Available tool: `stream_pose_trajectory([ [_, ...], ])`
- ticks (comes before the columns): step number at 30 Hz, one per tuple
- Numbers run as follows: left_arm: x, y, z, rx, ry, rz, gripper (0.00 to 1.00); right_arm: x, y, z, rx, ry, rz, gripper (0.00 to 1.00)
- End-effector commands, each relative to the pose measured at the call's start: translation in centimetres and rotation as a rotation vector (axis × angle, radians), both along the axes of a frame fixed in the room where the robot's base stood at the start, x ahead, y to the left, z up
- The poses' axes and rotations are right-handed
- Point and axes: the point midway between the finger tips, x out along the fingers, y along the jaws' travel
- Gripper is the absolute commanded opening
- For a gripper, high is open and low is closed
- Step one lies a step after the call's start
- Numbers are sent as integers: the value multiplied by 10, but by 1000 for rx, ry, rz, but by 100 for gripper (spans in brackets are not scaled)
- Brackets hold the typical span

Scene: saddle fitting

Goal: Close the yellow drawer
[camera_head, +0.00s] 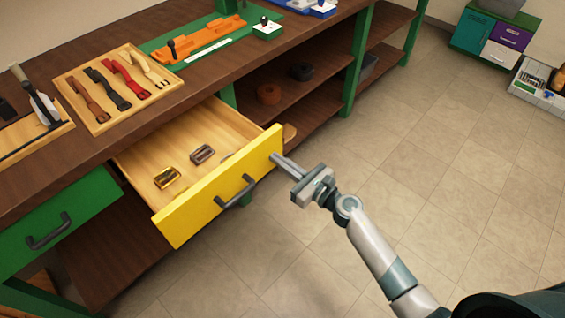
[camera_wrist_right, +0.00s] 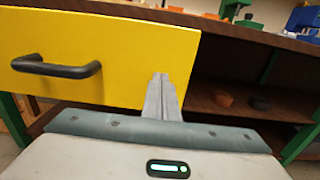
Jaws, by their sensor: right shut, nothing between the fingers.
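The yellow drawer (camera_head: 222,196) stands pulled out from the workbench in the head view, with a dark bar handle (camera_head: 236,192) on its front. Two small buckles, one brass (camera_head: 167,178) and one dark (camera_head: 202,154), lie inside it. My right gripper (camera_head: 275,160) is shut and empty, its fingertips at the right end of the drawer front. In the right wrist view, the shut fingers (camera_wrist_right: 160,90) overlap the right edge of the yellow front (camera_wrist_right: 110,40); the handle (camera_wrist_right: 58,67) is to their left. I cannot tell whether they touch it.
A green drawer (camera_head: 60,225) is shut at the left. The workbench top holds a wooden tray of straps (camera_head: 118,88) and an orange tool (camera_head: 205,40). The tiled floor (camera_head: 400,140) is clear.

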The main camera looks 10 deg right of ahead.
Motion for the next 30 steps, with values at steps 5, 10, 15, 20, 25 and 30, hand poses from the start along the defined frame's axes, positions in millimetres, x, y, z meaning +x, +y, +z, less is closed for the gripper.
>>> stream_pose_trajectory([
  [5,-3,2,-5,5,24,4,59,21,15,1,2,-4,1,0],
  [10,-9,13,-8,22,69,9,59,51,37,0,1,-4,2,0],
  [15,-18,21,-14,38,132,15,59,84,61,-1,0,-4,1,0],
  [20,-27,30,-17,53,192,22,59,108,78,-2,0,-3,1,0],
  [25,-27,31,-8,61,224,24,59,129,94,-1,0,-2,1,0],
  [30,-16,27,17,59,219,23,59,149,108,-1,1,-3,0,0],
])
